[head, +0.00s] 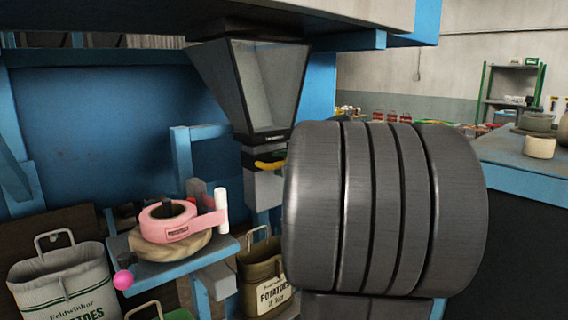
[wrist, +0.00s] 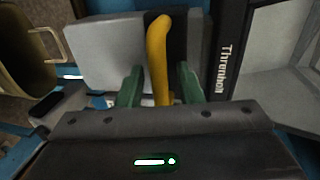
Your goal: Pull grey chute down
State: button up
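The grey chute (head: 245,85) is a tapering hopper under the overhead bin in the head view, its narrow black-rimmed mouth pointing down. In the wrist view its lettered black rim and grey wall (wrist: 272,65) are at the right. A yellow handle (head: 270,164) shows just below the mouth, by a grey block (head: 262,188). In the wrist view, the yellow handle (wrist: 158,60) runs between the green fingers of my gripper (wrist: 160,82). The fingers are apart, with a narrow gap visible on each side of it. My arm hides the gripper in the head view.
A pink tape dispenser (head: 180,222) sits on a blue shelf (head: 205,258) left of the chute. Potato sacks stand at lower left (head: 65,280) and below the chute (head: 262,278). A blue-edged workbench (head: 510,155) is at right.

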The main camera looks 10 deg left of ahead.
grip_shut()
jog(key=shift+f, duration=0.1)
notch_tip(320, 180, down, 16)
jog(key=b, duration=1.5)
jog(key=shift+f, duration=0.3)
grip_release()
jog(key=b+v, duration=0.1)
jog(key=v, duration=1.3)
